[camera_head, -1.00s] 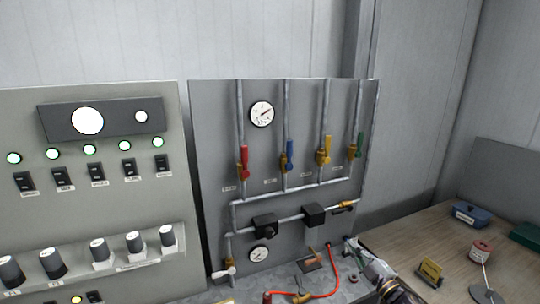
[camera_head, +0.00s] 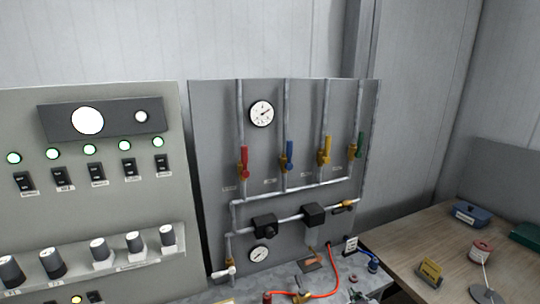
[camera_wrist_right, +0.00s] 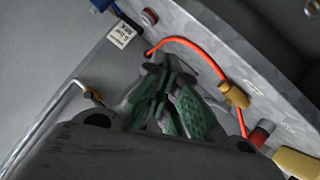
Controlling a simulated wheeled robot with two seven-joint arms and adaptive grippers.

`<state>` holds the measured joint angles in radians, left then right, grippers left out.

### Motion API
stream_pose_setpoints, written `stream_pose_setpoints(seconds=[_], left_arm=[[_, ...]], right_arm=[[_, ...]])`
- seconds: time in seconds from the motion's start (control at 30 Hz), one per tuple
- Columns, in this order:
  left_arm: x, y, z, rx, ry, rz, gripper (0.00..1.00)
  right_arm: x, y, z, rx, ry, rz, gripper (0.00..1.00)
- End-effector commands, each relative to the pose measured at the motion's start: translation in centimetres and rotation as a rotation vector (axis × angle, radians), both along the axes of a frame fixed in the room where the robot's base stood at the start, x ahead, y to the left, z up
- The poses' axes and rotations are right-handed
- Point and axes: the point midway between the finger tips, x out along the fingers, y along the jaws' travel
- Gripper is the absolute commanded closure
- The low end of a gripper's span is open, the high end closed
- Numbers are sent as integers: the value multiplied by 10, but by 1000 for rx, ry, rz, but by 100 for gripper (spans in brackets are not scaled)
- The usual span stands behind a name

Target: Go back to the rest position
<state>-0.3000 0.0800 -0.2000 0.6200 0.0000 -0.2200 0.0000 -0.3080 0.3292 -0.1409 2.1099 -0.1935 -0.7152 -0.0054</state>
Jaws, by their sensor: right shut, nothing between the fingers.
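My right gripper (camera_wrist_right: 168,78) shows in the right wrist view, with its green-padded fingers drawn together and nothing between them. It hangs over the metal bench (camera_wrist_right: 215,42), near the orange hose (camera_wrist_right: 208,62), and I cannot tell the exact gap to it. My left gripper is in neither view.
The grey valve panel (camera_head: 215,130) stands behind the bench, with red, blue, yellow and green valve handles. A switch panel (camera_head: 20,110) is at left. A wooden table (camera_head: 410,240) at right holds a blue box (camera_head: 470,214), a yellow block (camera_head: 430,271) and a spool (camera_head: 481,248).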

Motion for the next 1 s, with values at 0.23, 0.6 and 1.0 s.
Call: stream_pose_setpoints(seconds=[0.23, 0.6, 1.0], left_arm=[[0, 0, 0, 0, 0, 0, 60], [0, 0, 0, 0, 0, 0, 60], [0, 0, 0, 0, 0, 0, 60]], right_arm=[[-50, 10, -20, 80, 192, -79, 100], [-136, 28, -37, 186, 491, -167, 100], [-196, 41, -38, 244, 687, -206, 100]])
